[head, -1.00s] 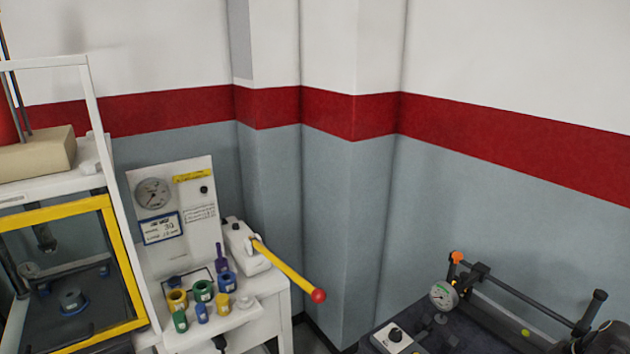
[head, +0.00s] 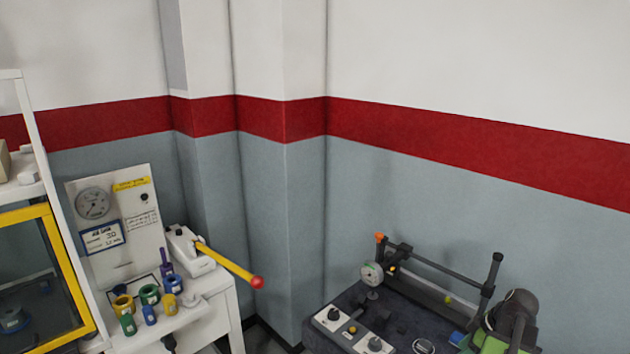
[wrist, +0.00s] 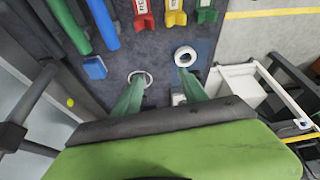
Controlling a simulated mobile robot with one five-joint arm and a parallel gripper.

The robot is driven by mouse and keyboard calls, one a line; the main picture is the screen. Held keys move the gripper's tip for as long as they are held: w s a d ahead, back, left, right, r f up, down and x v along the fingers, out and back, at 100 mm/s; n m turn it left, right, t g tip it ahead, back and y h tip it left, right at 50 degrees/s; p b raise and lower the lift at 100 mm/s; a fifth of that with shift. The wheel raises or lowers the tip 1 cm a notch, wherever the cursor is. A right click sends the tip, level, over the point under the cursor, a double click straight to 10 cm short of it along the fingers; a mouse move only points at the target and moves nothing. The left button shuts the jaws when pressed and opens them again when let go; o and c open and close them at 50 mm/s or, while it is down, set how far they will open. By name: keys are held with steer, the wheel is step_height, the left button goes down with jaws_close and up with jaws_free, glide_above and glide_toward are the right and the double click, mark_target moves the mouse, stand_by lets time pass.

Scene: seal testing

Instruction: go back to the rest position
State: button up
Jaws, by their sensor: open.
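My gripper (wrist: 158,88) shows in the wrist view with its two green fingers spread apart and nothing seen between them. The fingers are over a dark bench top (wrist: 166,70), near a metal ring (wrist: 140,76) and a white ring (wrist: 185,56). I cannot tell whether they touch anything. In the head view, a green and dark part of my arm shows at the lower right, beside the bench; the fingertips cannot be made out there.
At left are a press with a red-knobbed yellow lever (head: 228,264) and several coloured cups (head: 150,294).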

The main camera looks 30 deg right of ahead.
steer(key=w+a+n+g+y, duration=0.1)
steer(key=w+a+n, duration=0.2)
steer(key=w+a, duration=0.85)
steer(key=w+a+n+g, duration=0.1)
steer(key=w+a+n, duration=0.2)
steer(key=w+a, duration=0.85)
steer(key=s+a+f+m+g+h, duration=0.1)
steer(key=a+m, duration=0.4)
steer(key=a, duration=0.7)
steer(key=s+a+f+m+g+h, duration=0.1)
steer(key=a+m, duration=0.4)
steer(key=a, duration=0.8)
steer(key=shift+s+a+f+m+h+b, duration=0.2)
steer(key=shift+a+m+h+b, duration=0.05)
steer(key=shift+m+h+b, duration=0.15)
